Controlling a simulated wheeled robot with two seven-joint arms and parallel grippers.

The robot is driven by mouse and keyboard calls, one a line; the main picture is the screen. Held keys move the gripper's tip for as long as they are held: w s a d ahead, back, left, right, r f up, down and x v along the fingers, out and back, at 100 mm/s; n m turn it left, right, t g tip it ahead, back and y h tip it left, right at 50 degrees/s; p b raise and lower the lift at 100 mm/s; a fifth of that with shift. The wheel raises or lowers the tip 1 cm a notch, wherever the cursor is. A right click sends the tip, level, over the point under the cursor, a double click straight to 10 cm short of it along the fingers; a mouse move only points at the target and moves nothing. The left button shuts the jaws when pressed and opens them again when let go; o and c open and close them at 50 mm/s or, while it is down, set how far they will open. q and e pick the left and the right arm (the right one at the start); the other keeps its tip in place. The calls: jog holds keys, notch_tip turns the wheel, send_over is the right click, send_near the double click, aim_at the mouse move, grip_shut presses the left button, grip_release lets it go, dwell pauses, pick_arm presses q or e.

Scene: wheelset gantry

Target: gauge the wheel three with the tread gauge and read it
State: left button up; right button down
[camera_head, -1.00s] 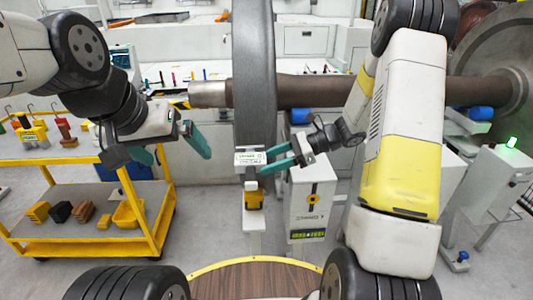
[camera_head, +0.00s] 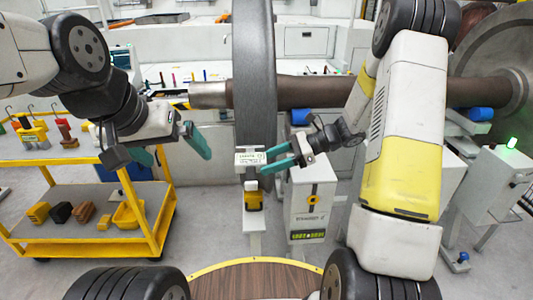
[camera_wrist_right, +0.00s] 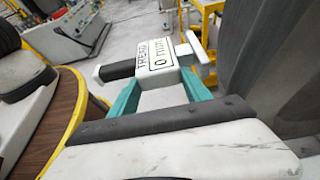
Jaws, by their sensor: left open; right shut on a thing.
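The tread gauge (camera_head: 249,158) is a small white block with a printed face. My right gripper (camera_head: 267,160) is shut on it, in front of the lower part of the big grey wheel (camera_head: 254,75). In the right wrist view the gauge (camera_wrist_right: 155,60) sits between the teal fingers; its face shows "TREAD" and what looks like "0 mm". The dark wheel (camera_wrist_right: 275,60) is close at the right there; I cannot tell whether the gauge touches it. My left gripper (camera_head: 178,155) is open and empty, left of the wheel. No number identifying the wheel is readable.
A brown axle (camera_head: 310,91) runs through the wheel to another wheel (camera_head: 505,75) at the right. A yellow cart (camera_head: 95,243) with blocks and a bin stands at the left.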

jog(key=shift+w, duration=1.95)
dwell(0.6)
jog(key=shift+s, duration=0.1)
jog(key=s, duration=0.9)
dwell(0.9)
